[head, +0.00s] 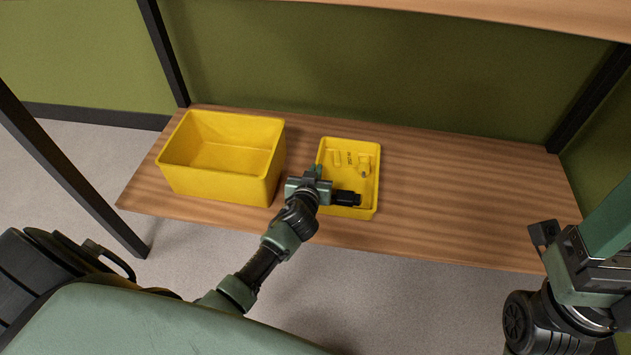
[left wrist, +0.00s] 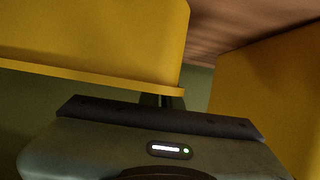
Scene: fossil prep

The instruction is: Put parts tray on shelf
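The shallow yellow parts tray (head: 349,148) is right of centre on the wooden shelf board in the head view, with several small yellow pieces inside. My left gripper (head: 318,180) is at the tray's left wall near its front corner, and its dark part reaches over the tray's near end. In the left wrist view, a yellow wall with a rim, apparently the tray (left wrist: 90,40), fills the upper left close to the gripper body. The fingertips are hidden, so I cannot tell whether they close on the rim. My right gripper (head: 560,250) is at the right edge, away from the tray.
A deep, empty yellow bin (head: 225,185) stands left of the tray, with a narrow gap holding my left wrist. The wooden shelf (head: 460,190) is clear to the tray's right. An upper board (head: 520,10) overhangs; dark posts (head: 165,50) stand at the sides.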

